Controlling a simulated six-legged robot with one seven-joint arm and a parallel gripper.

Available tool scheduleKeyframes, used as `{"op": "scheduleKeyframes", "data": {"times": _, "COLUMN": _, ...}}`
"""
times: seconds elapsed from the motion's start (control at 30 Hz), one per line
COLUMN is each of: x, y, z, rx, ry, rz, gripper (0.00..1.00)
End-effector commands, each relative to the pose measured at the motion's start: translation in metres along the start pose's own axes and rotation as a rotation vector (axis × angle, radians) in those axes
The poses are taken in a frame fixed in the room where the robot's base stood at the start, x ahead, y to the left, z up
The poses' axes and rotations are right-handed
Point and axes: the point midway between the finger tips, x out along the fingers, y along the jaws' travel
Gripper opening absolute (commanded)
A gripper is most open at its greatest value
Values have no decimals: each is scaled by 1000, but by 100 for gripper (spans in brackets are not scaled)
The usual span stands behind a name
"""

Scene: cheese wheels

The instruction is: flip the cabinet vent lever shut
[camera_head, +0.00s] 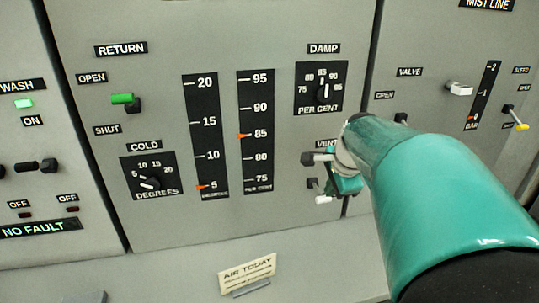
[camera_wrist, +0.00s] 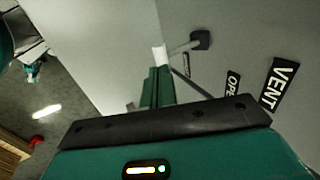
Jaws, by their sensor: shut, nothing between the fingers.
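The vent lever shows in the wrist view as a black block with a grey rod (camera_wrist: 180,47) and a pale end. In the head view a pale tip (camera_head: 323,199), which looks like the lever's, sits below the VENT label (camera_head: 327,144). My gripper (camera_wrist: 158,72) is shut and empty. Its teal fingers are right beside the lever's pale end; I cannot tell whether they touch. In the head view my gripper (camera_head: 342,187) covers part of the lever's area.
The green-handled RETURN lever (camera_head: 122,99) is left on the same grey panel. The DAMP dial (camera_head: 321,89) is above the vent controls. A white VALVE handle (camera_head: 459,88) and a yellow-tipped lever (camera_head: 515,118) are to the right. A paper note (camera_head: 247,272) is below.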

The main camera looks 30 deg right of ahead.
Motion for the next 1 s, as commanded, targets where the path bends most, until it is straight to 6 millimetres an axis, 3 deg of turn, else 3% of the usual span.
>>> {"op": "scheduleKeyframes", "data": {"times": 0.1, "x": 18, "y": 0, "z": 0, "rx": 0, "ry": -2, "rz": 3, "gripper": 0}}
{"op": "scheduleKeyframes", "data": {"times": 0.23, "x": 26, "y": -1, "z": 0, "rx": 1, "ry": -1, "rz": 2, "gripper": 0}}
{"op": "scheduleKeyframes", "data": {"times": 1.0, "x": 32, "y": 3, "z": -1, "rx": 0, "ry": -1, "rz": -61, "gripper": 0}}
